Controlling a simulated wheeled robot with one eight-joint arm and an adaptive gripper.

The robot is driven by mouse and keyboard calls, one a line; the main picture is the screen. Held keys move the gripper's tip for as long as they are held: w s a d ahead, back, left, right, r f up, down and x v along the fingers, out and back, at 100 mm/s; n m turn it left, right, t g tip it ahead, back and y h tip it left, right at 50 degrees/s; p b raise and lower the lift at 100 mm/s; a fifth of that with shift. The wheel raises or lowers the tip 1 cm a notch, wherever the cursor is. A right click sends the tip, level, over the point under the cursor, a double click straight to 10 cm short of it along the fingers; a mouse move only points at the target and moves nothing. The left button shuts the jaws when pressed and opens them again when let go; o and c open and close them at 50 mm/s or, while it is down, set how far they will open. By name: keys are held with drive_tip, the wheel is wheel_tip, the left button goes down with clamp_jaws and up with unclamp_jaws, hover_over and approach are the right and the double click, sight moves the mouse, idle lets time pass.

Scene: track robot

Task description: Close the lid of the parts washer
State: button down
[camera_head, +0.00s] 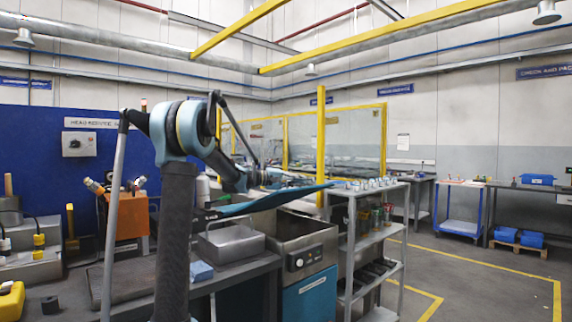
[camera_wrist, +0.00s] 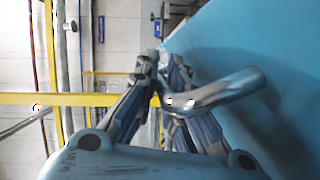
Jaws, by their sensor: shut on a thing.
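The parts washer (camera_head: 306,242) is an open steel basin with a teal cabinet below and a round dial on its front panel. Its thin teal lid (camera_head: 262,203) hangs above the basin, slightly tilted, with a gap beneath it. In the wrist view the lid (camera_wrist: 276,85) fills the right side, and a bent metal handle (camera_wrist: 225,92) stands out from it. My gripper (camera_wrist: 160,75) is shut on this handle. In the head view my gripper (camera_head: 268,178) is at the upper side of the lid, with the grip itself too small to make out.
A grey metal box (camera_head: 231,243) stands on the bench left of the washer. A shelf cart (camera_head: 352,230) with several small parts stands close on the right. An orange unit (camera_head: 127,214) is at the left. Floor beyond the cart is clear.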

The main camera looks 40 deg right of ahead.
drive_tip(key=s+f+m+t+y, duration=0.1)
drive_tip(key=s+f, duration=0.3)
drive_tip(key=f, duration=0.7)
drive_tip(key=shift+s+f+m, duration=0.25)
drive_tip(key=shift+f+m, duration=0.05)
drive_tip(key=shift+m, duration=0.6)
drive_tip(key=c, duration=2)
unclamp_jaws()
drive_tip(key=shift+o, duration=0.2)
drive_tip(key=v, duration=1.2)
drive_tip(key=shift+w, duration=0.1)
